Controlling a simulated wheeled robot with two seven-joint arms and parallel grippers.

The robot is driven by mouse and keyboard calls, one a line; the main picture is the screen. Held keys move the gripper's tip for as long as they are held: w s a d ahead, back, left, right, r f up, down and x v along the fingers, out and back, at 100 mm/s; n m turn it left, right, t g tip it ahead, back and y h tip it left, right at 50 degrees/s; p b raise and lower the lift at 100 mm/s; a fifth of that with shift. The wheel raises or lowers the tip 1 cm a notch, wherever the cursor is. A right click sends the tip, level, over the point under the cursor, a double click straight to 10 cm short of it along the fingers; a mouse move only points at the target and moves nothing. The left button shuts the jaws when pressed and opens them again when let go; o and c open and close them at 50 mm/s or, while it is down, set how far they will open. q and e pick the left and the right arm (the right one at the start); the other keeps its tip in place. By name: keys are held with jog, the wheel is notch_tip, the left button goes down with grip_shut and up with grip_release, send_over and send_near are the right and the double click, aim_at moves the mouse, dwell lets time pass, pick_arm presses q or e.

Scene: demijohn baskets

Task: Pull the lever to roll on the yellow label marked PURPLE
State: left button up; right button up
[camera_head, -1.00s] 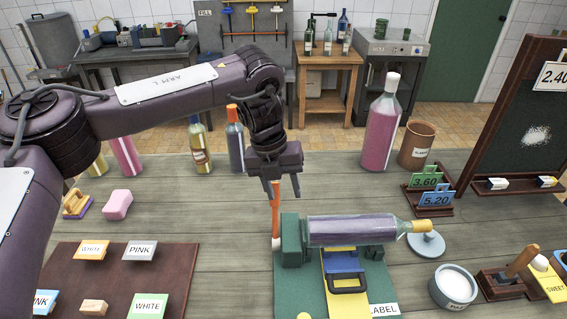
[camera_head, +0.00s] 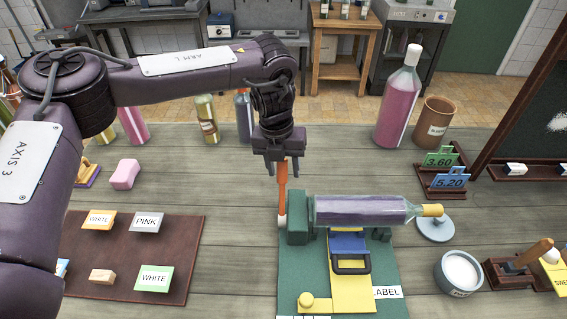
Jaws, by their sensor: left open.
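A green labelling stand (camera_head: 385,275) sits on the table, with a bottle of purple liquid (camera_head: 360,210) lying across it, its yellow neck end to the right. A yellow label strip (camera_head: 350,290) lies under a blue press block (camera_head: 348,243) with a dark handle. An orange lever (camera_head: 283,195) with a white lower end stands upright at the stand's left side. My left gripper (camera_head: 283,170) points down at the lever's top, its open fingers on either side of it in the picture. Whether they touch it I cannot tell. My right gripper is not in view.
A brown board (camera_head: 190,235) with several label blocks lies at the left. A large pink bottle (camera_head: 398,105) and brown pot (camera_head: 433,122) stand behind right. A white-filled bowl (camera_head: 460,273) and price signs (camera_head: 440,158) are at the right.

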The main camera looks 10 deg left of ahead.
pick_arm(q)
grip_shut()
dwell(0.3)
jog(key=shift+w, duration=0.1)
